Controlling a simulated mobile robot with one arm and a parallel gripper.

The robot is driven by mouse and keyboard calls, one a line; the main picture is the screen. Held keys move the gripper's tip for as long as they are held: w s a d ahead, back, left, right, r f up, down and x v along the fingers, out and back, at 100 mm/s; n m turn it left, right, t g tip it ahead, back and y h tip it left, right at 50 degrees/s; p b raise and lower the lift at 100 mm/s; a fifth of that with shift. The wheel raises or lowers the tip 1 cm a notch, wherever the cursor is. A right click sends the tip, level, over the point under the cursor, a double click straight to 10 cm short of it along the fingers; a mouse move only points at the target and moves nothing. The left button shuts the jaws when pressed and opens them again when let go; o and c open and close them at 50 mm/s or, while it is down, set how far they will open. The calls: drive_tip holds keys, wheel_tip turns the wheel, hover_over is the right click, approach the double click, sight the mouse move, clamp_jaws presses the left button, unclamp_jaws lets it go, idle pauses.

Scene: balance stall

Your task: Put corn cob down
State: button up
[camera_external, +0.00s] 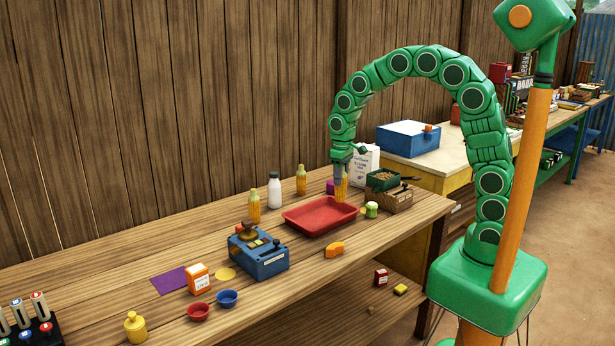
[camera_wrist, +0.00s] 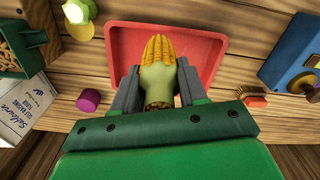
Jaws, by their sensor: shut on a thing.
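My gripper (camera_external: 343,166) is shut on a yellow corn cob (camera_external: 341,189) with a pale green husk end. In the wrist view the cob (camera_wrist: 158,70) lies between the two grey jaws (camera_wrist: 156,88), its yellow tip pointing away from the palm. The cob hangs at the back edge of the red tray (camera_external: 310,222). The tray (camera_wrist: 207,42) shows behind the cob in the wrist view, and its bare floor is empty. I cannot tell whether the cob's lower end touches anything.
A blue balance-like box (camera_external: 262,262) stands left of the tray. A white bottle (camera_external: 274,192) and two yellow upright things stand behind it.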

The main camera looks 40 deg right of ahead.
drive_tip(key=w+a+f, duration=0.2)
drive_tip(key=w+f, duration=0.5)
drive_tip(key=f, duration=0.3)
drive_tip(key=shift+w+f, duration=0.25)
drive_tip(key=shift+w, duration=0.15)
drive_tip(key=shift+f, duration=0.1)
drive_tip(key=o, duration=1.1)
